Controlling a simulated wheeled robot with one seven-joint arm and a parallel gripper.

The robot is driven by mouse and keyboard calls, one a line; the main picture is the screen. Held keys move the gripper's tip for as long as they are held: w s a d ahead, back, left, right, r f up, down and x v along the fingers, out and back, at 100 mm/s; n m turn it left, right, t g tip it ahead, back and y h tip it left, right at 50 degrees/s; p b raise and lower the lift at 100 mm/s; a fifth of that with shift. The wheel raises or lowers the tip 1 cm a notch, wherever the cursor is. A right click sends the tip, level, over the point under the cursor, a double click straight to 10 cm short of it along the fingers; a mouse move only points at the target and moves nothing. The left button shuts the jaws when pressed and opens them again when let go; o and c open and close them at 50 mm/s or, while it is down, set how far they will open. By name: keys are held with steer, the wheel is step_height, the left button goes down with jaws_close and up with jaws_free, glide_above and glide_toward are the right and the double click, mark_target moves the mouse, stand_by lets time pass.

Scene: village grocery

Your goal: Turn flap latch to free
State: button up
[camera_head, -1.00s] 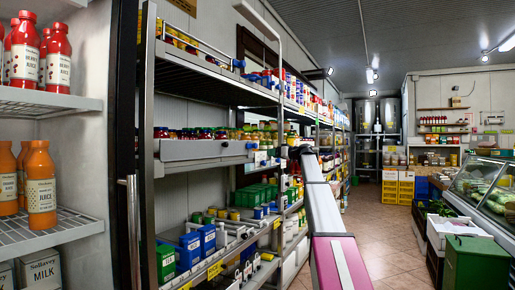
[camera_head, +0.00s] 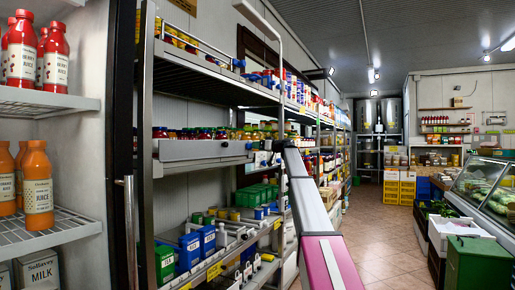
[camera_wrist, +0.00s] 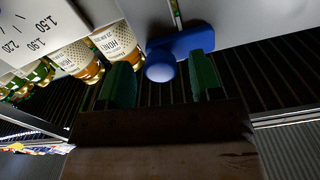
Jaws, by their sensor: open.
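The flap latch is a blue lever with a rounded knob (camera_wrist: 160,68), mounted on a pale grey panel (camera_wrist: 240,18) in the wrist view. Its arm slants up to the right from the knob. My gripper (camera_wrist: 161,61) is open, with one green finger left of the knob and the other right of it, near the lever's far end. I cannot tell whether the fingers touch it. In the head view, my arm reaches toward the right end of the grey shelf flap (camera_head: 200,150); the gripper itself is hard to make out there.
Honey jars (camera_wrist: 115,40) and price labels (camera_wrist: 30,35) lie left of the latch in the wrist view. Another blue latch (camera_head: 238,63) shows on the upper shelf. Juice bottles (camera_head: 38,188) stand at left.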

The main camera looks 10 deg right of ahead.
steer(key=shift+w+a, duration=0.2)
steer(key=shift+a, duration=0.1)
steer(key=c, duration=0.9)
